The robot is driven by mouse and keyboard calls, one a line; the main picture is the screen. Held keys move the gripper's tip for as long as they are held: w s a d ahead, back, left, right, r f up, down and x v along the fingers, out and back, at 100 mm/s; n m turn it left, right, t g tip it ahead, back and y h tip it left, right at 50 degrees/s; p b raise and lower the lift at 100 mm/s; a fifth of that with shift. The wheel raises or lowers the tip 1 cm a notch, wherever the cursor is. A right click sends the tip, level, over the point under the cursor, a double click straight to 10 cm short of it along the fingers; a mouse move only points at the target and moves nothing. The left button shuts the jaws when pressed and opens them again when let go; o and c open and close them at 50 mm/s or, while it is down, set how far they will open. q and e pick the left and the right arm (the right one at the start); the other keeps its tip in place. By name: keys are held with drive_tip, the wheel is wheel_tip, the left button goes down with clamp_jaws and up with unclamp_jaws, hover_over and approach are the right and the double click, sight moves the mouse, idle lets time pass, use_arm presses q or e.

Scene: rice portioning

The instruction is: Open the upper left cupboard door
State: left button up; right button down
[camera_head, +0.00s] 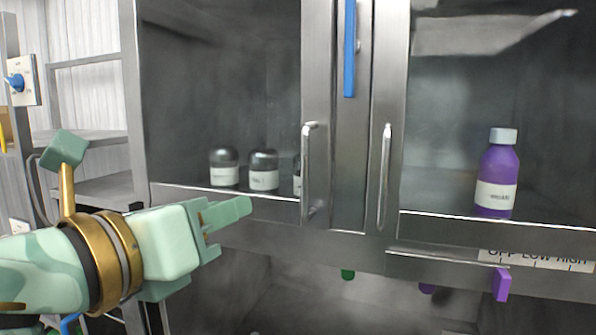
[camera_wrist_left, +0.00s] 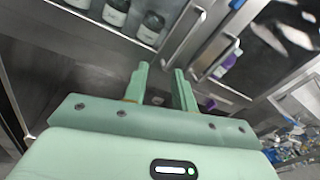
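The upper left cupboard door (camera_head: 316,75) has a steel frame around a dark glass pane and looks shut. Its vertical bar handle (camera_head: 308,172) is on its right edge; the handle also shows ahead of my fingers in the left wrist view (camera_wrist_left: 185,26). My left gripper (camera_head: 240,212) is in front of the door's lower edge, left of the handle and slightly below its middle. In the left wrist view its two fingers (camera_wrist_left: 161,70) are apart with nothing between them. The fingers do not appear to touch the handle. My right gripper is not in view.
The right cupboard door has its own handle (camera_head: 384,178) close by. Dark-lidded jars (camera_head: 263,170) stand behind the left pane, a purple bottle (camera_head: 497,175) behind the right. A blue bar (camera_head: 350,48) is between the doors. A purple tab (camera_head: 501,285) sticks out below.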

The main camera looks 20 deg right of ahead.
sight(303, 173)
use_arm(q)
drive_tip(key=s+r+m+h, duration=0.1)
drive_tip(key=s+r+m, duration=0.1)
drive_tip(key=s+m, duration=0.2)
drive_tip(key=p+x, duration=0.7)
drive_tip(key=x, duration=0.7)
drive_tip(key=shift+w+d, duration=0.1)
drive_tip(key=shift+d, duration=0.25)
drive_tip(key=shift+w+d+f, duration=0.1)
drive_tip(key=shift+w+d, duration=0.35)
clamp_jaws()
